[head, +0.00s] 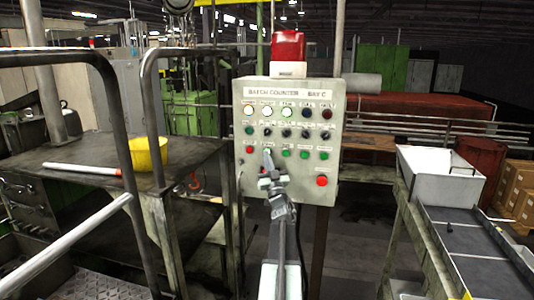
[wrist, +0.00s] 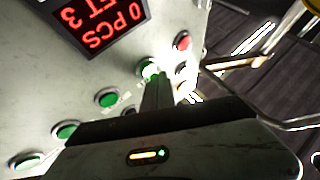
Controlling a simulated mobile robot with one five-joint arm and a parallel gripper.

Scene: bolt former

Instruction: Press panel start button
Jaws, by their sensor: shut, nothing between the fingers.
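The grey control panel (head: 290,90) reads "BATCH COUNTER BAY C" and stands upright in the middle of the head view. Its lowest button row has a red button (head: 249,149) at the left, then several green ones. The small labels are too blurred to read. My gripper (head: 267,158) is shut and empty, its tip over the second button from the left. In the wrist view, which sees the panel upside down, my gripper (wrist: 154,80) points at a brightly lit green button (wrist: 149,66). The fingertips overlap its edge; I cannot tell whether they press it.
In the wrist view a red button (wrist: 182,41) is beside the lit one, and a red digital display (wrist: 100,25) shows. A large red button (head: 321,181) sits low right on the panel. Metal railings (head: 155,110) stand left, a chute (head: 470,240) right.

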